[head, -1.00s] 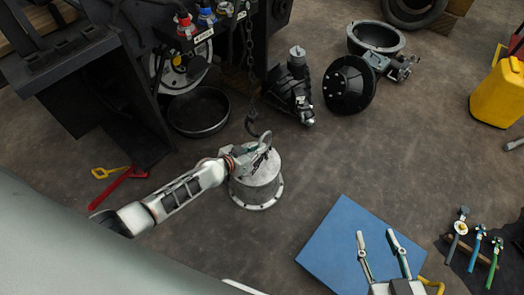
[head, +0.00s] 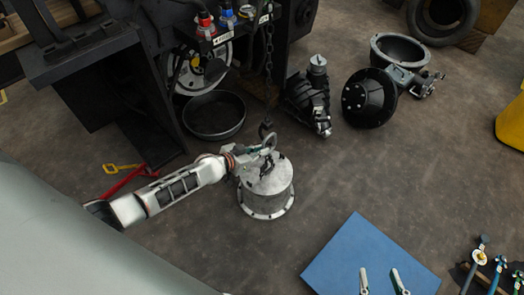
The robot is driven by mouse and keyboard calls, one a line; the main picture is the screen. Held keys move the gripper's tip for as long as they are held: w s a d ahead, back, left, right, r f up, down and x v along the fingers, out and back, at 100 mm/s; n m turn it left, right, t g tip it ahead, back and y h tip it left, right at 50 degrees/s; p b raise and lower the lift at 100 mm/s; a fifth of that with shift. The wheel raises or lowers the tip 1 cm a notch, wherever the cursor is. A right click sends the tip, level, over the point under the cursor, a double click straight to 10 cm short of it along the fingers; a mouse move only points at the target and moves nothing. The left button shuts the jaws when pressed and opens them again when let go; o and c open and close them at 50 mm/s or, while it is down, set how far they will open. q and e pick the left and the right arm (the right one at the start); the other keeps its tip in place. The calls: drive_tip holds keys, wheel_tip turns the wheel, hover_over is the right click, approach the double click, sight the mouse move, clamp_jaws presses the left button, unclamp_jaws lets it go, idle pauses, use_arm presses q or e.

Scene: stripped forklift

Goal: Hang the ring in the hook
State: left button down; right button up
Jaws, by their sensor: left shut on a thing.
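A dark hook (head: 265,128) hangs on a chain (head: 268,62) in front of the forklift. A grey metal ring (head: 270,141) is just below the hook, above a grey flanged cylinder (head: 266,192) standing on the floor. My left gripper (head: 258,155) is shut on the ring from the left, above the cylinder's top. The hook and ring overlap in the picture; I cannot tell whether the hook is through the ring. My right gripper (head: 380,278) is open and empty over the blue mat (head: 355,245); only its fingers show at the bottom edge.
The dark forklift frame (head: 95,65) stands at upper left. A black pan (head: 214,116), dark machine parts (head: 310,98) and a round housing (head: 369,98) lie behind. A yellow container (head: 513,122) is at the right edge. Floor right of the cylinder is clear.

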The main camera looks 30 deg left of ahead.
drive_tip(key=shift+g, duration=0.4)
drive_tip(key=f, duration=0.1)
drive_tip(key=s+f+b, duration=0.2)
drive_tip(key=f, duration=0.1)
idle(0.4)
drive_tip(key=shift+s+f+b, duration=0.3)
drive_tip(key=shift+f+b, duration=0.1)
drive_tip(key=shift+f, duration=0.25)
